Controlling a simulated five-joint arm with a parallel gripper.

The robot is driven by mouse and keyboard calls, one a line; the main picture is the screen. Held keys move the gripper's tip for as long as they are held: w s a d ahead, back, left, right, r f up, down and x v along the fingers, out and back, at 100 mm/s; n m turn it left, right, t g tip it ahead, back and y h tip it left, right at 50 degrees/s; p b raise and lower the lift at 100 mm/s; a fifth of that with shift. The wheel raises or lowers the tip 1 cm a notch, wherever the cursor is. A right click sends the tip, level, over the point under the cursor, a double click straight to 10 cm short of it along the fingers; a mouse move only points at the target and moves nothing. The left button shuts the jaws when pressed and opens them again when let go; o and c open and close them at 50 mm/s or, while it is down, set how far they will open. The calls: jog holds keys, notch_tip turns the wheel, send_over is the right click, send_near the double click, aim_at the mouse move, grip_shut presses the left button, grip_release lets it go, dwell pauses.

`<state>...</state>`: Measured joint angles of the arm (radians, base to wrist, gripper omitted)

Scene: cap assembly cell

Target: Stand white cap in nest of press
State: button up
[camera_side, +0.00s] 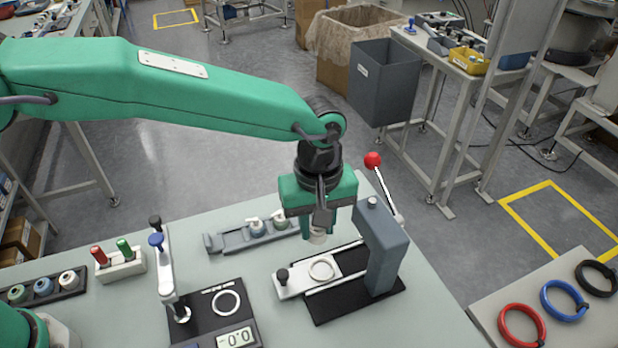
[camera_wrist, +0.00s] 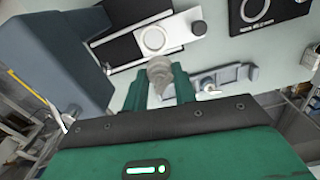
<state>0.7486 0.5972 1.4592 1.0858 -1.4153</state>
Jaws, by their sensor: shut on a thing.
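My gripper (camera_side: 318,226) is shut on the white cap (camera_side: 317,238), which hangs below the fingers, above the table. In the wrist view the cap (camera_wrist: 159,72) shows between the two green fingers of my gripper (camera_wrist: 160,85). The press (camera_side: 386,248) is a blue-grey column on a black base, with a red-knobbed lever. Its white slide carries the ring-shaped nest (camera_side: 321,270), which looks empty and lies below and in front of the held cap in the side view. The nest also shows in the wrist view (camera_wrist: 153,39), beyond the cap. The cap is apart from the nest.
A grey rail (camera_side: 231,240) with caps stands behind the press. A rack (camera_side: 73,289) of caps and a block with red and green plugs (camera_side: 121,266) are farther left.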

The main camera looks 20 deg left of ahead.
jog(key=shift+s+d+f+n, duration=0.1)
jog(key=shift+s+d+n, duration=0.05)
jog(key=shift+d+n, duration=0.3)
jog(key=shift+s+d+f+n, duration=0.15)
jog(key=shift+d+n, duration=0.15)
jog(key=shift+n, duration=0.15)
jog(key=shift+f, duration=3.25)
jog(key=shift+f, duration=0.7)
jog(key=o, duration=0.7)
jog(key=shift+o, duration=0.2)
jog(key=shift+r, duration=0.1)
